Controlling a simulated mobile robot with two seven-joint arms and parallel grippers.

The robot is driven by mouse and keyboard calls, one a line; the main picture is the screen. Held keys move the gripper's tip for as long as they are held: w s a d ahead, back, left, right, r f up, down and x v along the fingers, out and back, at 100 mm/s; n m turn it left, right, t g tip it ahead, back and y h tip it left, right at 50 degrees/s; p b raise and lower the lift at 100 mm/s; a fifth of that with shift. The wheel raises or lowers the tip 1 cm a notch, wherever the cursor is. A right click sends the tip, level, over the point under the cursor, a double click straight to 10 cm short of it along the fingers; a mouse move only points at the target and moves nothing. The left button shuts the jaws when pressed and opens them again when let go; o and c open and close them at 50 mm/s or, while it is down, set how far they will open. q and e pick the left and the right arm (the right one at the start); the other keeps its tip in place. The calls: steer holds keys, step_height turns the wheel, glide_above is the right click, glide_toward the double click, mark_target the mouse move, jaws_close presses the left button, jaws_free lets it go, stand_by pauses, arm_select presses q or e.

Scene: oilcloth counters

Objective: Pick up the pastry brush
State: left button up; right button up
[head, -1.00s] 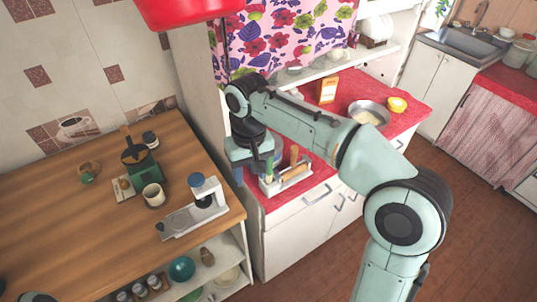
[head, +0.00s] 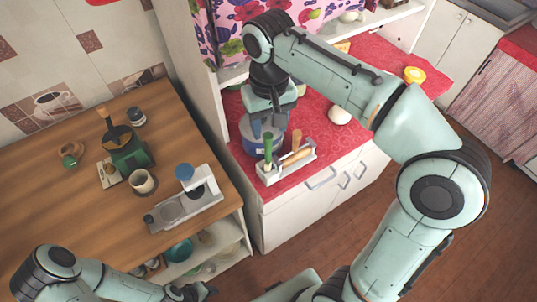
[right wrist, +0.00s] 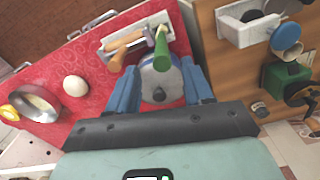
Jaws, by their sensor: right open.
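A light caddy (head: 290,172) stands on the red counter, with a green handle (head: 268,147) and wooden handles (head: 296,142) sticking up. In the right wrist view the green handle (right wrist: 161,48) leans towards me, beside the wooden handles (right wrist: 122,43). I cannot tell which is the pastry brush; any bristles are hidden. My right gripper (head: 263,127) points down just behind the caddy, fingers apart, with nothing gripped. It also shows in the right wrist view (right wrist: 161,86), above a lidded grey-blue pot (right wrist: 157,80). My left gripper (head: 192,291) is at the bottom edge, its jaws unclear.
The pot (head: 252,141) stands close behind the caddy. A white egg-like object (head: 340,115) and a yellow fruit half (head: 414,75) are on the counter; a metal bowl (right wrist: 38,103) shows in the right wrist view. The wooden counter (head: 60,215) holds a scale (head: 188,208) and cup (head: 142,181).

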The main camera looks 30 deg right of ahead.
mark_target(268, 141)
steer(key=shift+w+f, duration=0.15)
steer(key=shift+f, duration=0.45)
step_height(268, 141, down, 5)
steer(key=shift+a+r+b, duration=0.1)
steer(key=shift+b, duration=0.35)
jaws_close()
